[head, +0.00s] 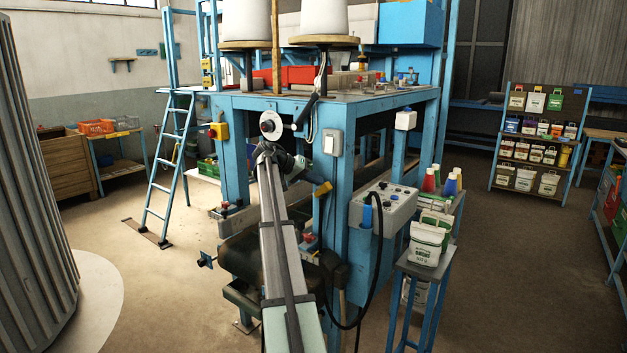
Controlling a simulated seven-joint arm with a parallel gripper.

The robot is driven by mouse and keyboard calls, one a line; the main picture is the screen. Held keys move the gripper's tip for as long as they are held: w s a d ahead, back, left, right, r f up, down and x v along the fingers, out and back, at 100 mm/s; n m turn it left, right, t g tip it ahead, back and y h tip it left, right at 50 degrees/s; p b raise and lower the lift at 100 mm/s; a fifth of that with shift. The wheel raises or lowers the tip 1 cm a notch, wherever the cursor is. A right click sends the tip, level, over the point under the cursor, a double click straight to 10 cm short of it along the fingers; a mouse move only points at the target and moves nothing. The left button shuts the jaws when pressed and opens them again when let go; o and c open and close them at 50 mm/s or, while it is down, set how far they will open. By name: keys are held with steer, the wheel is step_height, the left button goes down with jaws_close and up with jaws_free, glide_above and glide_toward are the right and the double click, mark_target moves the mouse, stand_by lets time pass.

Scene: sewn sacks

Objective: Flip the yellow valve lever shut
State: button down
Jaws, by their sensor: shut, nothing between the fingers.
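A yellow lever-like piece (323,188) shows at the front of the blue machine frame, just left of the thick front post; I take it for the valve lever. It slants, its right end higher, and its pivot and valve body are too small to make out. My gripper (308,168) is at the end of my arm, which reaches up from the bottom middle and bends right. It is shut and empty, a little above and left of the yellow piece. I cannot tell whether they touch.
The blue frame post (337,225) stands close to my gripper's right. A grey control box (383,207) with a black hose is right of it. A yellow switch box (218,131) and a white reel (271,125) are near my arm. Open floor (130,280) lies left.

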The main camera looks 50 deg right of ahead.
steer(key=s+m+t, duration=0.1)
steer(key=s+f+t, duration=0.1)
steer(key=s+t, duration=0.1)
steer(key=shift+a+m+y, duration=0.1)
steer(key=shift+m+y, duration=0.2)
steer(key=shift+m, duration=0.1)
steer(key=shift+s+f+m+t, duration=0.5)
steer(key=shift+f+m+t, duration=0.1)
steer(key=shift+t, duration=0.6)
steer(key=shift+w, duration=0.25)
steer(key=shift+w+r, duration=0.15)
steer(key=shift+w, duration=0.45)
step_height(320, 180, up, 5)
glide_above(326, 189)
steer(key=w+a, duration=0.2)
steer(key=v, duration=0.9)
